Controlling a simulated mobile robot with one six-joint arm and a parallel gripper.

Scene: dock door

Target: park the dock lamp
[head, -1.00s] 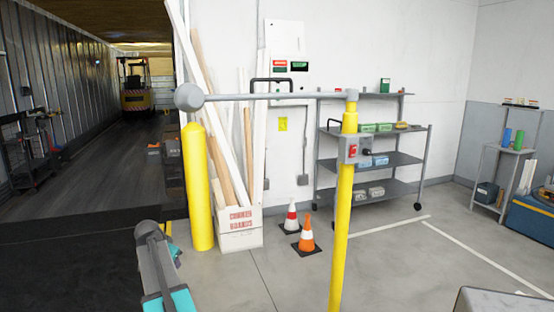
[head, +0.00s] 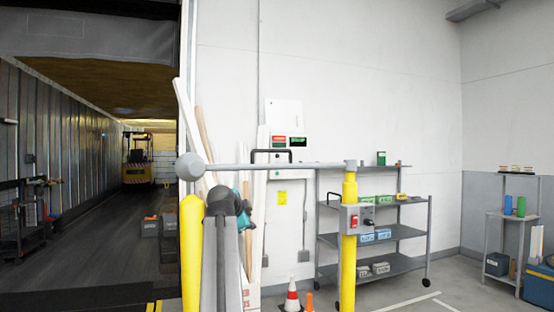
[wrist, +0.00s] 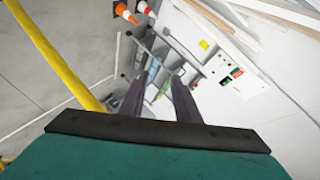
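The dock lamp's long grey arm (head: 310,166) reaches level to the left from a yellow post (head: 349,255). A round grey head (head: 190,166) is at its left end, and a black loop handle (head: 271,155) appears to stand on the arm. A grey box with a red switch (head: 355,221) is on the post. In the wrist view my gripper (wrist: 155,90) has its two dark fingers apart, with only distant background between them. In the head view my arm is raised left of the post, below the lamp arm; the fingertips cannot be made out there.
A yellow bollard (head: 192,255) stands left of my arm. A shelf cart (head: 395,265) stands behind the post. The trailer opening is at left.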

